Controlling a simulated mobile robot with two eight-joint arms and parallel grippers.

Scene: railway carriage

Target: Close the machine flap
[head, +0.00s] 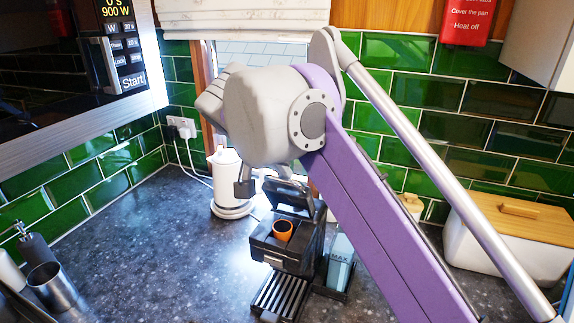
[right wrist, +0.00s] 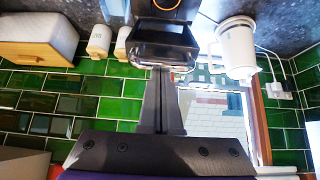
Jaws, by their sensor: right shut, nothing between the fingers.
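The coffee machine (head: 272,252) is black and stands on the counter below the window. Its flap (head: 290,194) is raised at the back, so the opening shows with an orange capsule (head: 283,230) in it. In the right wrist view, which is upside down, the flap (right wrist: 165,45) is at top centre. My right gripper (right wrist: 158,72) is shut and empty, with its tips close to the flap's upper edge; I cannot tell whether they touch. In the head view my grey wrist and purple arm hide most of this gripper. My left gripper is out of view.
A white kettle (head: 226,180) stands left of the machine, its cord running to a socket. A water tank (head: 340,262) sits at the machine's right. A white bin with a wooden lid (head: 518,215) is at the right. The counter left of the machine is mostly clear.

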